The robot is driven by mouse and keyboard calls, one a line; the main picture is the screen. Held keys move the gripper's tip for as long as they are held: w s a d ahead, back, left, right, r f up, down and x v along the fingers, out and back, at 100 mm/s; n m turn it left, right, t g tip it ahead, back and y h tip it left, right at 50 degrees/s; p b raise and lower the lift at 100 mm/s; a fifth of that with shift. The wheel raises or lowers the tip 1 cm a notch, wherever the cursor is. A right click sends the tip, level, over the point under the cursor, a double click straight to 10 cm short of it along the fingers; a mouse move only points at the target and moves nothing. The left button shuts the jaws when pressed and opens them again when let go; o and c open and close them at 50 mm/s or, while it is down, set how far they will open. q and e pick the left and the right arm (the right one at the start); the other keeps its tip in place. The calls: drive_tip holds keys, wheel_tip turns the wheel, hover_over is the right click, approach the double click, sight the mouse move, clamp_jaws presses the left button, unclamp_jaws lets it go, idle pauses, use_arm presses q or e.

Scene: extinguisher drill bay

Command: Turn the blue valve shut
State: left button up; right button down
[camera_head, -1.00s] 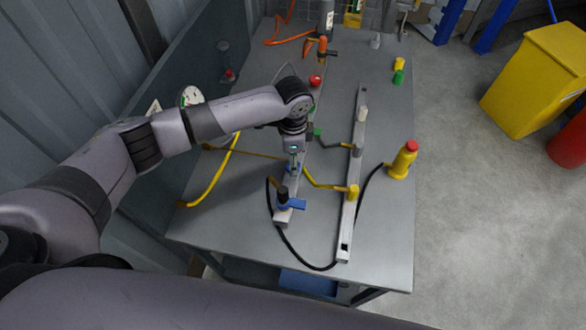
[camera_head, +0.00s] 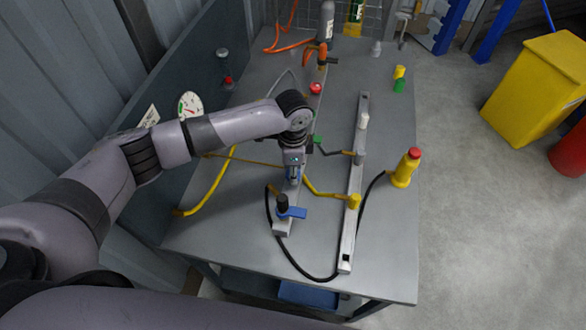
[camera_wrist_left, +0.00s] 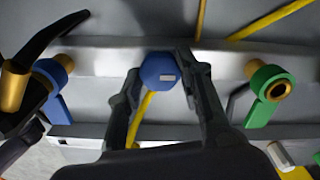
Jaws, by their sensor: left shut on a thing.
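In the head view this gripper (camera_head: 293,180) stands over the rail and mostly hides the knob. A second blue valve, with a flat lever and brass fitting (camera_wrist_left: 55,75), is left of the gripper in the wrist view. Its lever also shows in the head view (camera_head: 293,212), at the rail's near end. My right gripper is out of view.
A green lever valve (camera_wrist_left: 268,95) sits right of the gripper on the same rail. Yellow hoses (camera_head: 213,185) and a black hose (camera_head: 285,250) run close by. A second rail (camera_head: 348,230) and a yellow bottle (camera_head: 402,170) stand to the right. The table's right front (camera_head: 385,255) is clear.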

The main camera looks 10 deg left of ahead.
use_arm(q)
drive_tip(key=c, duration=0.5)
drive_tip(key=shift+c, duration=0.2)
drive_tip(key=m+p, duration=0.1)
drive_tip(key=m, duration=0.2)
drive_tip(key=m+p, duration=0.1)
drive_tip(key=m, duration=0.3)
drive_tip(key=shift+m, duration=0.3)
drive_tip(key=m, duration=1)
drive_tip(key=shift+m, duration=0.3)
